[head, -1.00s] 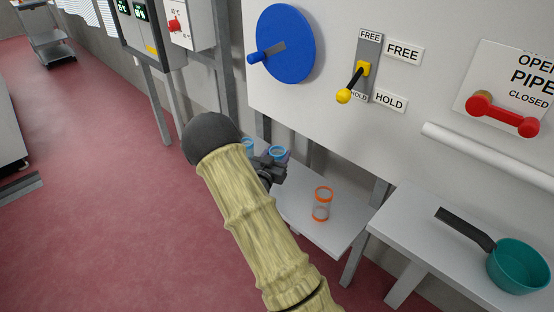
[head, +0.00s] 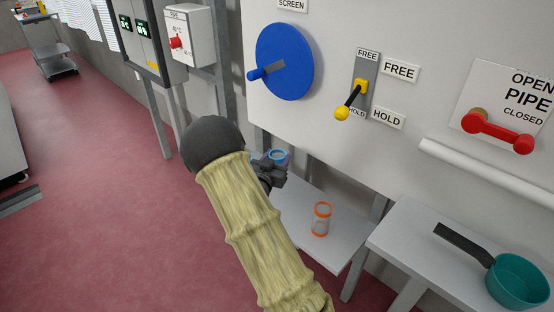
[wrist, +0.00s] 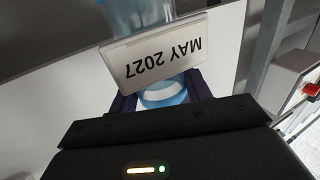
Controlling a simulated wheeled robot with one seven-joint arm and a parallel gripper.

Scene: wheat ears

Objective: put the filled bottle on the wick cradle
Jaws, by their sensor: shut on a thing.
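My gripper (head: 268,172) is at the end of my arm, over the far left end of the low white shelf. It is shut on a blue-rimmed bottle (head: 277,155), mostly hidden behind the gripper. In the wrist view a blue ring (wrist: 163,93) shows between dark purple parts, below a white card reading "MAY 2027" upside down (wrist: 155,58). A clear bluish vessel (wrist: 140,14) is partly visible behind the card. A second bluish piece (head: 257,155) shows left of the bottle in the head view. I cannot make out the wick cradle for certain, nor whether the bottle touches it.
An orange-rimmed clear jar (head: 321,219) stands on the low white shelf (head: 300,208). A teal pan (head: 517,280) sits on a white table at right. The panel above carries a blue wheel (head: 285,62), a yellow-knobbed lever (head: 350,100) and a red handle (head: 497,132).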

